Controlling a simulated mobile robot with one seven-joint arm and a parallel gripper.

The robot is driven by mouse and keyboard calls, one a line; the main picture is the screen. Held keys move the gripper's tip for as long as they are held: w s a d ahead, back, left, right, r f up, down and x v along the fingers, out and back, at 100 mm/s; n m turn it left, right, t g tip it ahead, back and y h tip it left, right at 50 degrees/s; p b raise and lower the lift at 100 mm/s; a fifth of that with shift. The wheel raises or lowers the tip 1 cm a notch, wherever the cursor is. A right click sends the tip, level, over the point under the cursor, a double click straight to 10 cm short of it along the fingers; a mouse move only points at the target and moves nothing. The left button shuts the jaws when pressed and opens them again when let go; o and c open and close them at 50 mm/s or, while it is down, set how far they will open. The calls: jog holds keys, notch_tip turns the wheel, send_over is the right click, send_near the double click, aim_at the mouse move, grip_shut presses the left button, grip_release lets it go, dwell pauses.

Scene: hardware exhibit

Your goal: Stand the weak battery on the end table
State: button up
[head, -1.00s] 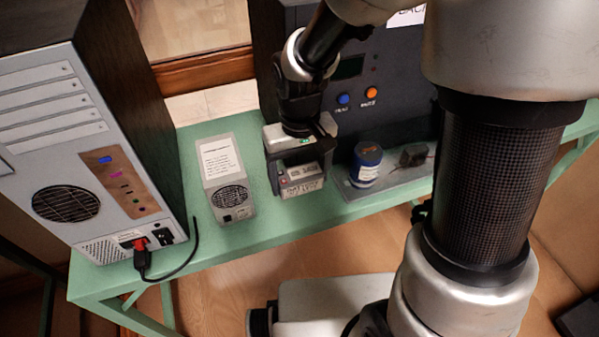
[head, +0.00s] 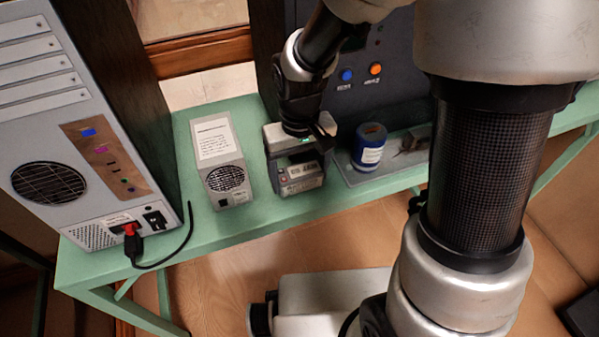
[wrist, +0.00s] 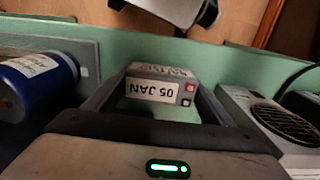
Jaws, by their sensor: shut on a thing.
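A grey block-shaped battery (head: 301,178) with a printed label is between the fingers of my gripper (head: 297,172). In the wrist view the battery (wrist: 160,86) shows a "05 JAN" label and a red and a black square at one end. My gripper (wrist: 158,105) is shut on it. The battery is over the green bench (head: 225,222), close to its front edge; I cannot tell whether it touches the top. Its charge does not show. I cannot pick out a separate end table.
A grey power-supply box (head: 222,165) stands left of my gripper. A computer tower (head: 80,150) with a black cable fills the left. A dark panel with buttons (head: 360,75) stands behind.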

jog(key=shift+f+b, duration=0.4)
jog(key=shift+f, duration=0.1)
jog(key=o, duration=1.6)
